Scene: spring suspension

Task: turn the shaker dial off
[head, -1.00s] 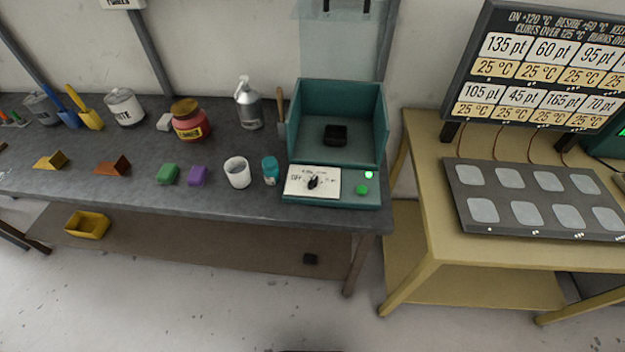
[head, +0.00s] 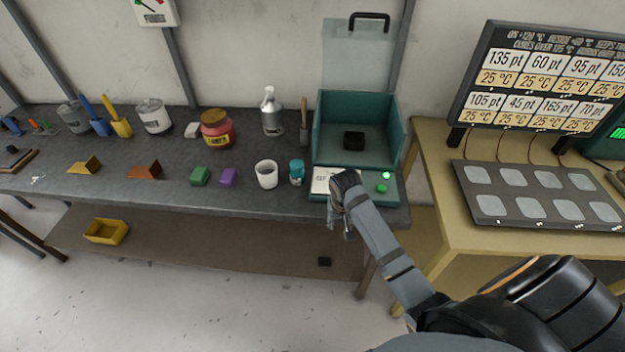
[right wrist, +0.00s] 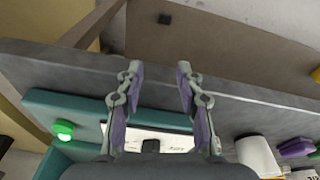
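The teal shaker (head: 398,150) stands on the grey bench, with an open-topped bay and a white dial panel (head: 321,180) on its low front ledge. In the head view my right gripper (head: 340,218) is in front of the panel and hides the dial. In the right wrist view the dial (right wrist: 150,146) shows as a dark knob on the white panel, partly cut off by the gripper body. The right gripper is open there (right wrist: 160,74), its fingers apart with nothing between the tips. My left gripper is not in view.
A teal-capped jar (head: 297,173) and a white cup (head: 266,174) stand just left of the shaker. A green button (head: 381,188) and a lit green lamp (head: 386,175) are right of the panel. A yellow table (head: 440,180) with a heating plate stands to the right.

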